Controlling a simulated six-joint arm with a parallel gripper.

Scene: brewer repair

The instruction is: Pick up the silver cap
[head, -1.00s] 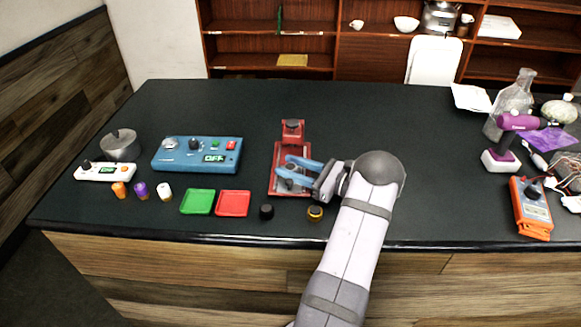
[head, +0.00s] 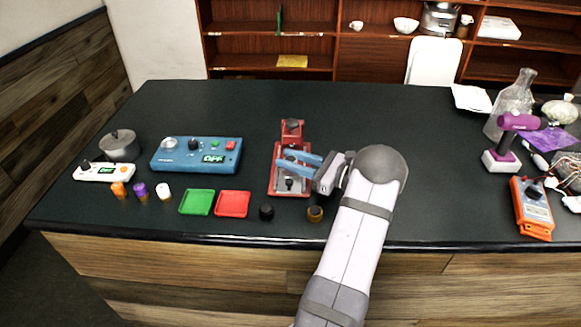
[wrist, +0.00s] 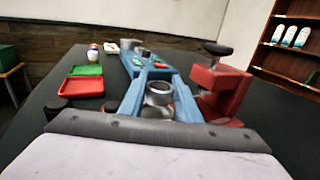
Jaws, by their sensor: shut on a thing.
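The silver cap (wrist: 159,90) shows in the wrist view as a short round metal piece with a dark top, between my two blue fingers. My gripper (wrist: 157,76) is shut on it. In the head view my gripper (head: 281,159) is over the red fixture (head: 276,186), and the fingers hide most of the cap. I cannot tell exactly how high the cap is above the fixture. A small dark fitting (head: 289,183) stands on the fixture's base, just in front of the fingers.
The red fixture's upright post (head: 292,132) stands close behind the fingers. A red tray (head: 233,204), a green tray (head: 196,202), a black knob (head: 266,212) and a brown knob (head: 315,214) lie in front. A blue control box (head: 197,156) is left. The bench's back middle is clear.

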